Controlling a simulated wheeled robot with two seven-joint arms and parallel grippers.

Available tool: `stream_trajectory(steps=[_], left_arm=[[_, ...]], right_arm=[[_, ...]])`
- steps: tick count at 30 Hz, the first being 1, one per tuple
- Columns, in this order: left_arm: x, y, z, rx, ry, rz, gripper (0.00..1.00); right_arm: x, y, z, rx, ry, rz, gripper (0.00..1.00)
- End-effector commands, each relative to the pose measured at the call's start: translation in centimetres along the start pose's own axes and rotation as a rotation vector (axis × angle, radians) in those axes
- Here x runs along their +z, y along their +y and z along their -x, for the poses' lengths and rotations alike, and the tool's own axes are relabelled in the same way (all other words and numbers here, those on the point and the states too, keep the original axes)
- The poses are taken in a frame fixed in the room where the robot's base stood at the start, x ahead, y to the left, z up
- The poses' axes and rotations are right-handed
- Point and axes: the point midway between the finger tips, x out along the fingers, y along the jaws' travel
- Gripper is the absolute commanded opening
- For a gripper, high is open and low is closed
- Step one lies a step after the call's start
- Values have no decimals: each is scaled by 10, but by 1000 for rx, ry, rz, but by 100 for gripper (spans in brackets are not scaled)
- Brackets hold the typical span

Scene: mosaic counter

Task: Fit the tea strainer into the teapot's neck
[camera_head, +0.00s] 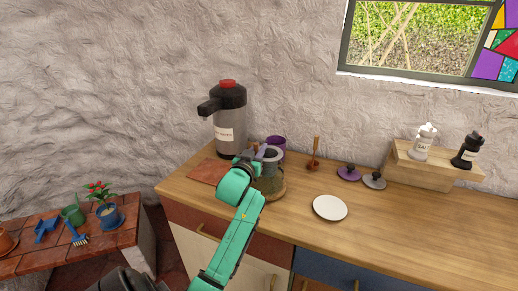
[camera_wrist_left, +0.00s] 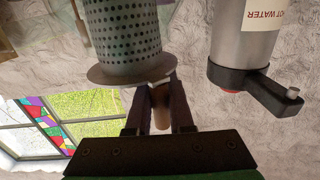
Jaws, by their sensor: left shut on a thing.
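My left gripper (camera_head: 258,154) is shut on the tea strainer's short handle. In the left wrist view the strainer (camera_wrist_left: 128,35) is a grey perforated cylinder with a wide flat rim, and the fingers (camera_wrist_left: 158,100) close on the handle beside that rim. In the head view the grey strainer (camera_head: 273,156) is over the greenish teapot (camera_head: 270,182), which stands on a round mat at the counter's left end. My arm hides part of the teapot. I cannot tell whether the strainer touches or enters the neck. My right gripper is not in view.
A hot water dispenser (camera_head: 230,130) stands behind the gripper, and a purple container (camera_head: 276,142) is close by. A white plate (camera_head: 330,208), a purple lid (camera_head: 349,173) and a grey lid (camera_head: 375,181) lie to the right. The counter's right front is clear.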

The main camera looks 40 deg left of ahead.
Motion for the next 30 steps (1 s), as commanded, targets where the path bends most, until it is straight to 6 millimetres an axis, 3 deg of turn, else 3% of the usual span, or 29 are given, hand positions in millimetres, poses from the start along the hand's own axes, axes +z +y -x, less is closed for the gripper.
stream_trajectory(steps=[30], left_arm=[[17, 0, 0, 0, 1, 1, 0]], right_arm=[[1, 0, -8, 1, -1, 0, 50]])
